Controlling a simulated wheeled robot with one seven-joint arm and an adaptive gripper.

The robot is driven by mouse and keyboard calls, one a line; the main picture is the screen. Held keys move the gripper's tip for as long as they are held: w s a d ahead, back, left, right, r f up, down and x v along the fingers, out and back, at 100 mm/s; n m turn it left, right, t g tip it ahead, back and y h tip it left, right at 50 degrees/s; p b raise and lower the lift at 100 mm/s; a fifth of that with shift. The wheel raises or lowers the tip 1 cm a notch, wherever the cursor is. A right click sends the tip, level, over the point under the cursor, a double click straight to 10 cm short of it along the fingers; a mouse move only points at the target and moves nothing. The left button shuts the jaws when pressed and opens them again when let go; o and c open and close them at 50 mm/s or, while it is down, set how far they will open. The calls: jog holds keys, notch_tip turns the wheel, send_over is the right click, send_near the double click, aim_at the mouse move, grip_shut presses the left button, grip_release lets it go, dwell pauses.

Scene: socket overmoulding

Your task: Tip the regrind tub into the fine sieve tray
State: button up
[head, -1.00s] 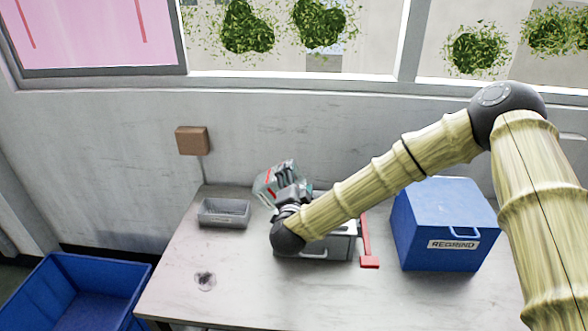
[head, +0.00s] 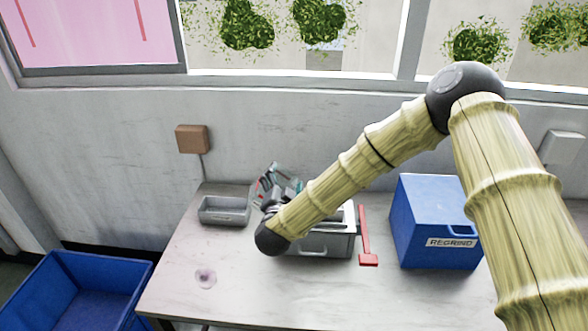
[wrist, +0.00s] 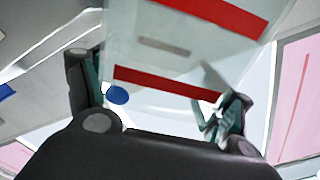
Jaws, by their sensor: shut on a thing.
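My gripper (wrist: 160,105) is shut on a pale grey tub with red bands (wrist: 175,50), which fills the upper middle of the wrist view. In the head view the tub (head: 266,182) is held raised and tilted near the back of the table, just right of a small shallow grey tray (head: 224,216). The tray lies flat at the table's back left and looks like the sieve tray; its mesh is too small to judge. My arm partly hides the tub and gripper. I cannot see the tub's contents.
A grey metal box with a handle (head: 326,244) stands under my forearm, partly hidden. A red-ended bar (head: 367,258) lies right of it. A blue box labelled REGRIND (head: 434,222) stands further right. A blue crate (head: 48,300) is at lower left. The table front is clear except a round mark (head: 205,279).

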jog(key=shift+a+r+n+p, duration=0.25)
jog(key=shift+a+n+p, duration=0.15)
jog(key=shift+n, duration=0.1)
jog(key=a+n+p, duration=0.1)
jog(key=n, duration=0.1)
jog(key=a+n+p, duration=0.1)
jog(key=a+n, duration=0.1)
jog(key=a+n+p, duration=0.1)
jog(key=n, duration=0.1)
jog(key=shift+a+r, duration=0.35)
jog(key=shift+r, duration=0.05)
jog(key=shift+a+n, duration=0.25)
jog(key=shift+n, duration=0.25)
jog(key=shift+r+p, duration=1.2)
jog(key=shift+r, duration=0.8)
jog(key=shift+a+f, duration=0.1)
